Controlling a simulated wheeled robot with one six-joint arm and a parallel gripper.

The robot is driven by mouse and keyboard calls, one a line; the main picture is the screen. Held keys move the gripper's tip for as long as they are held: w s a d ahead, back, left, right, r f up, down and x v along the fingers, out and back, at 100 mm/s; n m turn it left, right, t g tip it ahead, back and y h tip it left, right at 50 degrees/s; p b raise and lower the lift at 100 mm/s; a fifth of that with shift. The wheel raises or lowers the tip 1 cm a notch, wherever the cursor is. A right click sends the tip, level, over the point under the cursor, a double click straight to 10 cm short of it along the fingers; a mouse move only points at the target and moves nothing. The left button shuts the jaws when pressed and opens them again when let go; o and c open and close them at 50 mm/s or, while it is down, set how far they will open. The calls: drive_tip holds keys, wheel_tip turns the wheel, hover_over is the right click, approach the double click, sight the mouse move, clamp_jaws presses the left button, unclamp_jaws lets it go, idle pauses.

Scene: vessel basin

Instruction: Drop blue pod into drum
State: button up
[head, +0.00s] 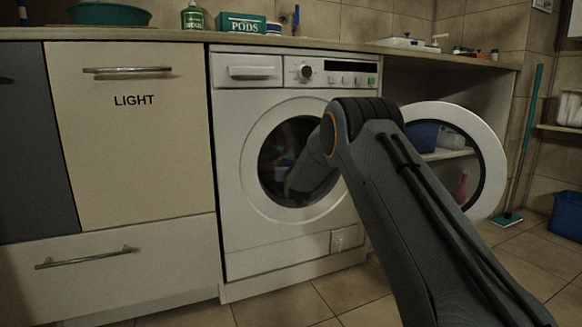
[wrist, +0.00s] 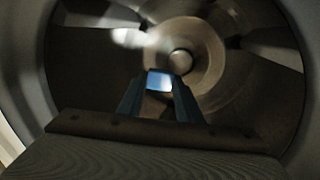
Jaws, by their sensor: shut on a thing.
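The washing machine (head: 240,225) stands under the counter with its round door (head: 487,165) swung open to the right. My arm reaches through the door opening, and my gripper is inside the drum. In the wrist view my gripper (wrist: 159,82) is shut on the blue pod (wrist: 159,80), a small pale-blue and white block between the fingertips. The drum's back wall (wrist: 215,50) with its round hub lies beyond the pod. In the head view the drum opening (head: 275,150) is dark, and the gripper and pod are hard to make out there.
The drum rim (wrist: 30,80) surrounds my gripper. A green PODS box (head: 242,23), a bottle (head: 193,17) and a green basin (head: 110,14) stand on the counter. A closed cabinet marked LIGHT (head: 135,150) is left of the machine.

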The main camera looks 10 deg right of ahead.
idle(0.4)
drive_tip(key=o, duration=1.1)
drive_tip(key=shift+s, duration=0.15)
drive_tip(key=s+p, duration=0.5)
drive_tip(key=s, duration=0.2)
drive_tip(key=shift+s, duration=0.3)
